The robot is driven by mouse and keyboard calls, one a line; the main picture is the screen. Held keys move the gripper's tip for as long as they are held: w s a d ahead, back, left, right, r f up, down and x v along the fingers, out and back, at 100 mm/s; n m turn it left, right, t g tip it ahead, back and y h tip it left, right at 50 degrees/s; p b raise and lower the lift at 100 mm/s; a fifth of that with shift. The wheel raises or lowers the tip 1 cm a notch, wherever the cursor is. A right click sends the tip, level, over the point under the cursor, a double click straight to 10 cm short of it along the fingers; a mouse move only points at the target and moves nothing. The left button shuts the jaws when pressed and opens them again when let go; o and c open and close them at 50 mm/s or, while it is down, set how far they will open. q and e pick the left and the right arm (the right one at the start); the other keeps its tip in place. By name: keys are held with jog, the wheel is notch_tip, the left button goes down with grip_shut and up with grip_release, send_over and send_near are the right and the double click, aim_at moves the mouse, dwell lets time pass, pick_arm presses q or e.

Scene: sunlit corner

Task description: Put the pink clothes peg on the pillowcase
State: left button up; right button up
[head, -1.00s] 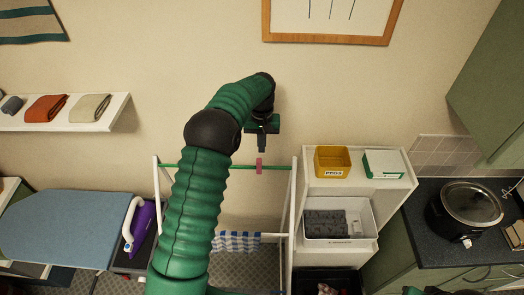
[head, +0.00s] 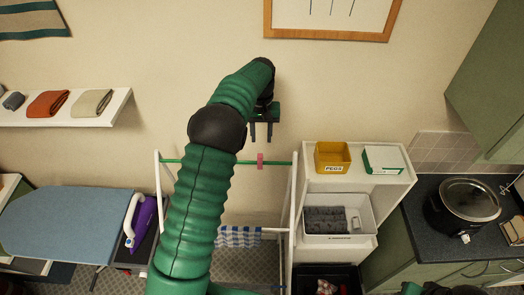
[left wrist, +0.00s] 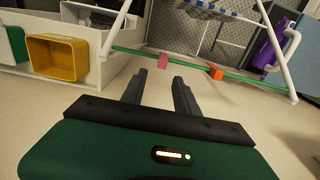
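The pink clothes peg (head: 260,161) sits on the green rail (head: 200,162) of a white drying rack, near its right end. It also shows in the left wrist view (left wrist: 163,60). My left gripper (head: 262,134) is open and empty, above the peg with a gap between them. In the left wrist view its two dark fingers (left wrist: 160,92) stand apart, with the peg beyond their tips. A blue-and-white patterned cloth (head: 238,237), perhaps the pillowcase, hangs lower in the rack, partly behind my left arm. I see no fingers of my right gripper.
An orange peg (left wrist: 215,73) sits on the same rail, hidden in the head view. A yellow peg box (head: 332,157) and a green-and-white box (head: 383,159) stand on the white shelf unit at right. An ironing board (head: 65,225) and purple iron (head: 142,222) are at left.

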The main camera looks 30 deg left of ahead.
pick_arm(q)
jog(key=shift+s+f+b, duration=0.15)
jog(key=shift+f+b, duration=0.15)
jog(key=shift+f, duration=0.2)
jog(key=b, duration=0.6)
send_over(263, 162)
jog(key=f, duration=0.7)
jog(key=shift+w+f, duration=0.1)
jog(key=shift+w, duration=0.15)
jog(key=shift+s+d+f+b, duration=0.25)
jog(key=shift+s+f+b, duration=0.1)
jog(key=shift+s+f, duration=0.45)
jog(key=shift+o, duration=0.5)
jog(key=shift+w+a, duration=0.1)
jog(key=shift+a, duration=0.05)
jog(key=shift+w+a+f, duration=0.2)
jog(key=shift+w+a, duration=0.05)
jog(key=shift+w, duration=0.2)
jog(key=shift+w+a+f, duration=0.2)
jog(key=shift+w+a, duration=0.05)
jog(key=shift+w, duration=0.2)
jog(key=c, duration=0.3)
jog(key=shift+c, duration=0.8)
jog(key=shift+s+r, duration=0.1)
jog(key=shift+r, duration=0.1)
jog(key=shift+c, duration=0.7)
jog(key=shift+s+d+r, duration=0.25)
jog(key=shift+s+d, duration=0.05)
jog(key=shift+s, duration=0.05)
grip_shut()
